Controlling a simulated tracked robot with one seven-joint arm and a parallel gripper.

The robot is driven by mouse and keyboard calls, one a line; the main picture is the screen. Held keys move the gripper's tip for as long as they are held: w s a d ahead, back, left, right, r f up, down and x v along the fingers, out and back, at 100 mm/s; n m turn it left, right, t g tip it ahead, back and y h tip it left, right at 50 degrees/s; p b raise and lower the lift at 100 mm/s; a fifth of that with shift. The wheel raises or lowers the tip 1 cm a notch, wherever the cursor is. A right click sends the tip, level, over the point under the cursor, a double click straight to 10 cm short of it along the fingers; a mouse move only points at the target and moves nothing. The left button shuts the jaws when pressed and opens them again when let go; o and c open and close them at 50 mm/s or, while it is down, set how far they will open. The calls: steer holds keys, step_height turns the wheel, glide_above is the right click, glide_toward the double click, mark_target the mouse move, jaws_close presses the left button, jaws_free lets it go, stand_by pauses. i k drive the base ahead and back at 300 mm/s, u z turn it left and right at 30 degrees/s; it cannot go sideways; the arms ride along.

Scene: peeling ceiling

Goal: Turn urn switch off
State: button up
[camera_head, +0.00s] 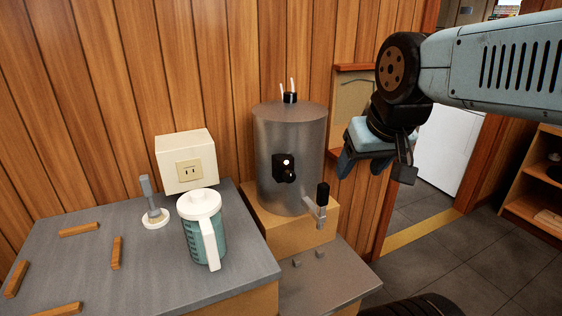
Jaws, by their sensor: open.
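The urn (265,140) is a silver metal cylinder with a black lid knob, standing upright on a wooden block. Its switch (285,168) is a small black box on the front wall, with a pale dot near its top and a round knob below. I cannot tell the switch's position. A tap with a black handle (322,194) sticks out low on the urn's right. My gripper (362,167) is to the right of the urn, apart from it, with its blue fingers pointing down, open and empty. My arm comes in from the upper right.
A teal jug with a white lid (204,235) stands on the grey counter (140,268), left of the urn. Behind it are a white socket box (185,158) and a grey upright lever (149,195). Several wooden strips lie on the left. A doorway is at right.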

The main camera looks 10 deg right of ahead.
mark_target(289, 177)
steer(key=z, duration=1.3)
steer(key=k, duration=0.95)
steer(key=z, duration=0.2)
